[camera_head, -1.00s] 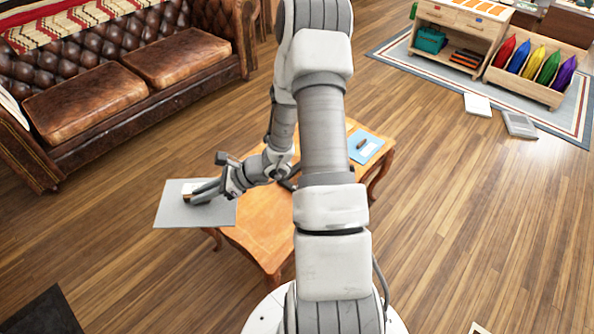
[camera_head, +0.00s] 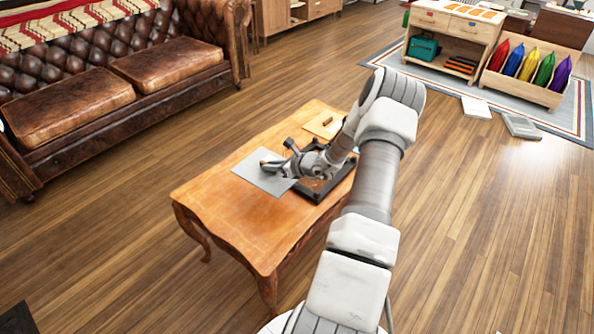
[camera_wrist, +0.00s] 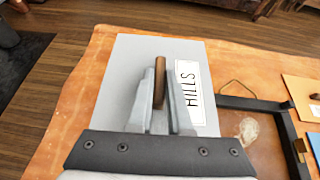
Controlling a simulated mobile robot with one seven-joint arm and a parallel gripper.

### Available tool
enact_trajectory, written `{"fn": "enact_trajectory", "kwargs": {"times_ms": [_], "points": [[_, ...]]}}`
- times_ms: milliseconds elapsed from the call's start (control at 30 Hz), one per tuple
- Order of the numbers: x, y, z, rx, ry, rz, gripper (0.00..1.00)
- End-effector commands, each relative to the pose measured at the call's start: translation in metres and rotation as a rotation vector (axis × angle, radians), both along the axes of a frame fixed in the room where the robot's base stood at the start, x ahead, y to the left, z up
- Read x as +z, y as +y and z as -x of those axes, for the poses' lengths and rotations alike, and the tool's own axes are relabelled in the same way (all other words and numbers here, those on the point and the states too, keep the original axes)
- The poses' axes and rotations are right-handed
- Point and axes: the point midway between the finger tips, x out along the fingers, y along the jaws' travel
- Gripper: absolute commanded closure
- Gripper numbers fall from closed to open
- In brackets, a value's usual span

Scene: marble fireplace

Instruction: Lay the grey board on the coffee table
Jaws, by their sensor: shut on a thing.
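The grey board (camera_head: 266,185) is over the left part of the wooden coffee table (camera_head: 225,205). In the wrist view the grey board (camera_wrist: 135,55) carries a brown knob (camera_wrist: 159,85) and a white label reading "HILLS" (camera_wrist: 194,92). My gripper (camera_head: 272,165) is shut on the knob; in the wrist view its fingers (camera_wrist: 162,92) stand on either side of it. The board looks flat and close to the orange-brown top. I cannot tell whether it touches the table.
A dark open frame (camera_wrist: 250,104) lies on the table right of the board, partly behind my arm in the head view. A tan board with a knob (camera_head: 322,125) lies beyond it. Bare tabletop shows at the near left. A leather sofa (camera_head: 110,85) stands at the left.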

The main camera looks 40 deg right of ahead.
Motion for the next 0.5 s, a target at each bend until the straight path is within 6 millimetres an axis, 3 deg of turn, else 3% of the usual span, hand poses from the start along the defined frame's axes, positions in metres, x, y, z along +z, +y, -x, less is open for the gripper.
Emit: {"fn": "enact_trajectory", "kwargs": {"times_ms": [100, 233, 500], "points": [[-0.012, -0.018, 0.002, -0.039, -0.003, -0.002, 1.0], [-0.02, -0.019, 0.005, -0.055, -0.003, -0.007, 1.0], [-0.055, 0.029, 0.033, -0.056, 0.0, -0.011, 1.0]]}}
